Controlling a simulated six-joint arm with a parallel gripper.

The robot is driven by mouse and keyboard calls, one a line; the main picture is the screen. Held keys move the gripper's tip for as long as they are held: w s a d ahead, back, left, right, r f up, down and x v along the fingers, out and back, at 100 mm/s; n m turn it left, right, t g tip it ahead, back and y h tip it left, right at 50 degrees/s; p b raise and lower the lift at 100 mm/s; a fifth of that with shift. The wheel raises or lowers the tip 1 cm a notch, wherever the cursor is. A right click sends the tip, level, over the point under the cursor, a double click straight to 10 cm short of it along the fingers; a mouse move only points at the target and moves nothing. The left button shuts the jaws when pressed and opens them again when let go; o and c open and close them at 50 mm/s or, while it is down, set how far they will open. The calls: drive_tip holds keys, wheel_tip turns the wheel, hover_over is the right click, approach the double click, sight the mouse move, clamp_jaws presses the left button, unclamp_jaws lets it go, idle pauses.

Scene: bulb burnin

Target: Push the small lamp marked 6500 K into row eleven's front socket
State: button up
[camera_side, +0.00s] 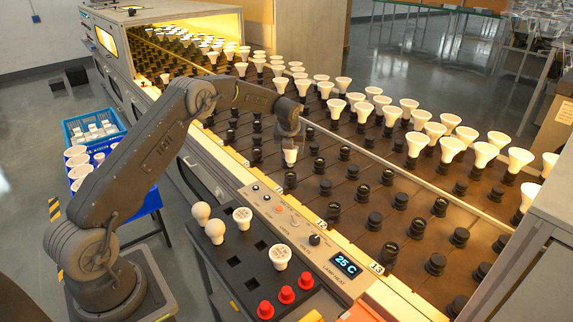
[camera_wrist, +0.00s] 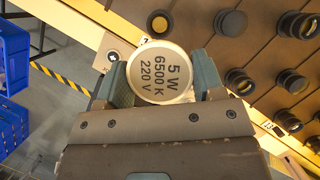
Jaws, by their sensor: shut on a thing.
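My gripper (camera_side: 290,140) is shut on a small white lamp (camera_side: 290,157) and holds it over the front part of the socket deck. In the wrist view the lamp's round face (camera_wrist: 160,75) reads 5 W, 6500 K, 220 V and sits between my two fingers (camera_wrist: 160,88). A dark socket (camera_side: 290,180) stands just below the lamp in the side view. I cannot tell whether the lamp's lower end touches it. In the wrist view the lamp and gripper hide what lies beneath. The row number there is not readable.
A dark rack (camera_side: 231,280) with several white bulbs and red caps stands in front of the control panel (camera_side: 287,220). Empty sockets (camera_side: 333,213) run across the deck. Rows of white lamps (camera_side: 418,143) stand farther back. A blue crate (camera_wrist: 14,60) is at left.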

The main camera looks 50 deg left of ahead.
sight(290, 160)
drive_tip(key=shift+w+a+r+m+h, duration=0.15)
drive_tip(key=shift+w+a+r+m, duration=0.1)
drive_tip(key=shift+w+a+m, duration=0.35)
drive_tip(key=shift+w+a+r+m+h, duration=0.15)
drive_tip(key=shift+w+a+r+m, duration=0.2)
drive_tip(key=shift+a, duration=0.3)
drive_tip(key=shift+f, duration=2.45)
drive_tip(key=shift+f, duration=0.35)
drive_tip(key=shift+f, duration=1.45)
drive_tip(key=shift+f, duration=0.15)
drive_tip(key=o, duration=1)
drive_tip(key=v, duration=1.3)
drive_tip(key=shift+s+d+r, duration=0.15)
drive_tip(key=shift+s+r, duration=0.1)
